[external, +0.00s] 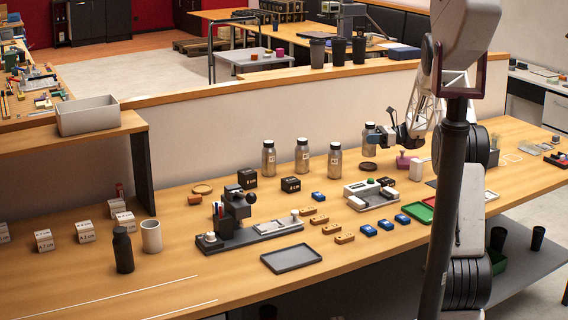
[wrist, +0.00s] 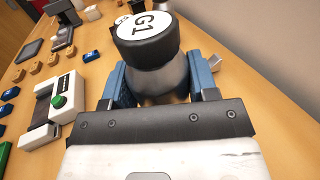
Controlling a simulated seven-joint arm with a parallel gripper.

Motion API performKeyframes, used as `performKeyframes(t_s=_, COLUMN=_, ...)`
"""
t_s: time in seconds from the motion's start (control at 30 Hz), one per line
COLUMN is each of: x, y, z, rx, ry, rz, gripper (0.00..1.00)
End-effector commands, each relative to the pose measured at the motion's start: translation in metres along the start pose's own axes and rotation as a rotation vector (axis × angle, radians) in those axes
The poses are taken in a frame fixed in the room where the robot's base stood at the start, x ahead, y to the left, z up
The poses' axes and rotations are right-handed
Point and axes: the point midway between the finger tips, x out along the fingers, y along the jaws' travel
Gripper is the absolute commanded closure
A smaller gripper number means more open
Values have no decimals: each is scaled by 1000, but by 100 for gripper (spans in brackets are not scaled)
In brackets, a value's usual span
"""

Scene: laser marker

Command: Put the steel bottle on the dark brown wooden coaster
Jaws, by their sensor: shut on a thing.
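A steel bottle (external: 368,147) with a dark cap is held upright by my gripper (external: 379,138). In the wrist view the bottle (wrist: 160,78) shows its white lid top marked "G1", between my blue fingers (wrist: 155,90). The dark brown wooden coaster (external: 368,166) lies on the bench just below the bottle in the external view. The bottle's base appears a little above or behind it; I cannot tell which. The coaster is not visible in the wrist view.
More steel bottles (external: 335,160) stand to the left along the wall. A white device with a green button (external: 370,194) sits in front. Black blocks (external: 290,184) and a pink-purple stamp-like object (external: 403,161) are near.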

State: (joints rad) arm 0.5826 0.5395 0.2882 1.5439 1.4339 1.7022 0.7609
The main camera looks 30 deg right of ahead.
Motion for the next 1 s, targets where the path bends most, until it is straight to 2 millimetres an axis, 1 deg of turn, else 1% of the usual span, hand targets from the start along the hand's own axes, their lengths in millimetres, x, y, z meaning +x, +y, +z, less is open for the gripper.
performKeyframes(t_s=0.27, x=0, y=0, z=-2, rx=0, ry=0, rz=0, gripper=73)
performKeyframes(t_s=0.6, x=0, y=0, z=-33, rx=1, ry=0, rz=0, gripper=73)
performKeyframes(t_s=1.0, x=0, y=0, z=-36, rx=0, ry=0, rz=0, gripper=73)
